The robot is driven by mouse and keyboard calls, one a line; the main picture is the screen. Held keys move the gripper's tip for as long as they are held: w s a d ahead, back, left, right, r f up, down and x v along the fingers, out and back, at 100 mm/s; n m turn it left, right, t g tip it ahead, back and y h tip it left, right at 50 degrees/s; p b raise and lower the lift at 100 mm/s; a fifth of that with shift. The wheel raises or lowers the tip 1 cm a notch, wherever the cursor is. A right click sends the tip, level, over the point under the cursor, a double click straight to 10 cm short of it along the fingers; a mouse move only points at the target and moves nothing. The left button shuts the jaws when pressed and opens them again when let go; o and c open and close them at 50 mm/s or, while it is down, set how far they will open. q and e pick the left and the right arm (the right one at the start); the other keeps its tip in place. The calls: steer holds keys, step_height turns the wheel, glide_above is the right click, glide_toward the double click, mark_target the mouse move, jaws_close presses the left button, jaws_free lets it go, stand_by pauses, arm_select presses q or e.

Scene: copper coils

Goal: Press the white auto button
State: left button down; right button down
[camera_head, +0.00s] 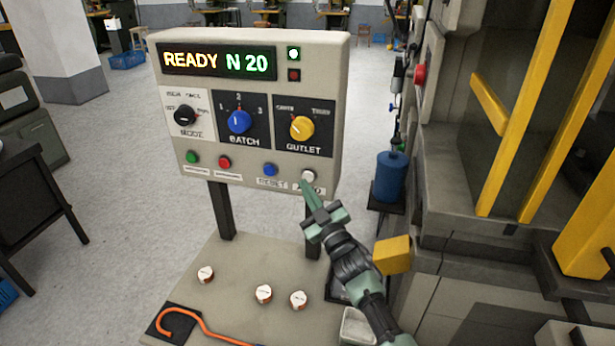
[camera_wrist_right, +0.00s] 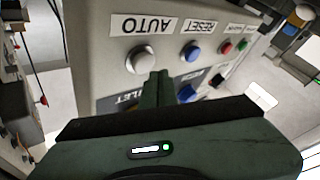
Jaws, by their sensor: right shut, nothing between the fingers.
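The white auto button (camera_head: 308,175) is at the lower right of the grey control panel (camera_head: 345,110), above a label that my gripper partly covers. In the right wrist view the white button (camera_wrist_right: 140,60) sits beside its AUTO label. My right gripper (camera_head: 305,184) is shut and empty. Its fingertips are just below the button in the head view. In the right wrist view the fingertips (camera_wrist_right: 156,80) overlap the button's edge; I cannot tell whether they touch it. My left gripper is not in view.
A blue reset button (camera_head: 270,169), a red button (camera_head: 224,162) and a green button (camera_head: 193,157) share the row. Black, blue and yellow knobs sit above. The display reads READY N 20. A machine stands at right.

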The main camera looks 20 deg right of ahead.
steer(key=s+a, duration=0.1)
steer(key=s+a+p, duration=0.1)
steer(key=s+p, duration=0.1)
steer(key=s, duration=0.1)
steer(key=shift+s+a, duration=0.1)
steer(key=shift+a, duration=0.3)
stand_by(0.8)
